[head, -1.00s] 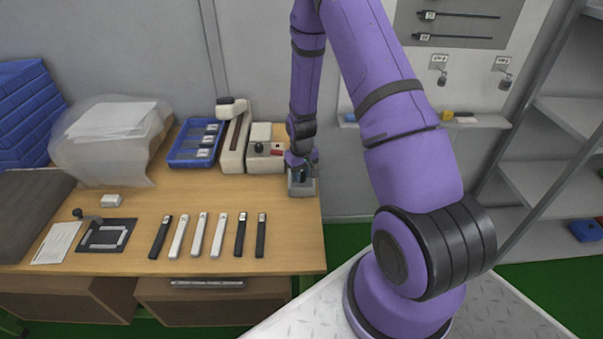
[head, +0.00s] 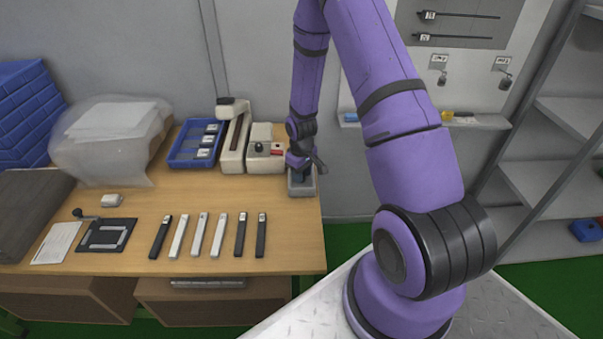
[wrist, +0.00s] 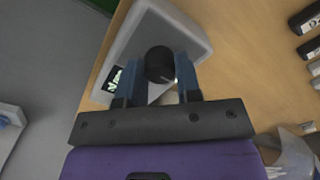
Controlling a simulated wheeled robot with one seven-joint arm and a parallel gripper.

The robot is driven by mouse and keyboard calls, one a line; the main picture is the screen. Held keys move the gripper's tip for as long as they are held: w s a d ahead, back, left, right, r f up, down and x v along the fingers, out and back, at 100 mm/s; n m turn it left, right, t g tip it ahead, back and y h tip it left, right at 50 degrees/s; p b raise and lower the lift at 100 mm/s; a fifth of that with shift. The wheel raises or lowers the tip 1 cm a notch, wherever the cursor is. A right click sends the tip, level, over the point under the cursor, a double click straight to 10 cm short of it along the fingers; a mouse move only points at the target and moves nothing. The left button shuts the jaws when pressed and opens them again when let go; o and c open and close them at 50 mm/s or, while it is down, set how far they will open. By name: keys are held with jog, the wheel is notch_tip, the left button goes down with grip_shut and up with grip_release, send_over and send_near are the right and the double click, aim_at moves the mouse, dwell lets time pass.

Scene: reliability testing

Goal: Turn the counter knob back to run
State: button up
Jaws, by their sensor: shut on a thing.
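The counter is a small grey box (head: 303,191) at the right end of the wooden table, partly hidden by my wrist in the head view. In the wrist view, its grey top (wrist: 165,20) carries a round black knob (wrist: 160,62) and a small dark display (wrist: 115,78) with light marks that I cannot read. My gripper (wrist: 158,72) has its two blue-grey fingers on either side of the knob, shut on it. In the head view my gripper (head: 299,174) points down onto the counter. The knob's pointer and run mark cannot be made out.
A cream box with a black knob and red label (head: 276,150) stands just left and behind, beside a tall cream device (head: 235,142). A blue tray (head: 196,143) is further left. Several black and white bars (head: 220,235) lie in front. The table's right edge is close to the counter.

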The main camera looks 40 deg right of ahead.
jog(key=o, duration=0.9)
notch_tip(320, 180, up, 11)
jog(key=shift+f, duration=0.1)
dwell(0.5)
